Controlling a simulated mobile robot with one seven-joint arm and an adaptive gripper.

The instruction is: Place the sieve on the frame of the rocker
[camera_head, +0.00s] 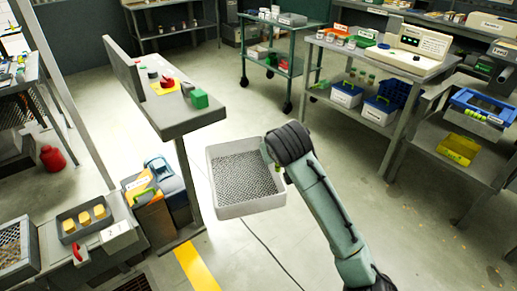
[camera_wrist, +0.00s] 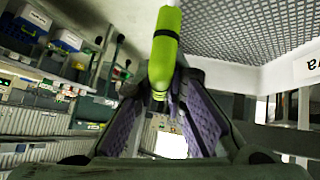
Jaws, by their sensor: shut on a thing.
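The sieve (camera_head: 248,178) is a square, light-grey tray with a dark mesh floor. It hangs in the air over the open floor in the middle of the head view. My gripper (camera_head: 277,165) is at its right side, mostly hidden behind my dark wrist. In the wrist view, the mesh of the sieve (camera_wrist: 255,25) and its pale rim fill the upper right. My gripper (camera_wrist: 160,95) has its purple pads around a bright green handle (camera_wrist: 165,50) beside the sieve. I cannot tell for sure which thing is the rocker; a grey machine (camera_head: 82,262) stands at the lower left.
A narrow grey table (camera_head: 190,125) with a green block stands just behind and left of the sieve. A tray with yellow blocks (camera_head: 65,232) is at lower left. Shelves line the right; the floor between is clear.

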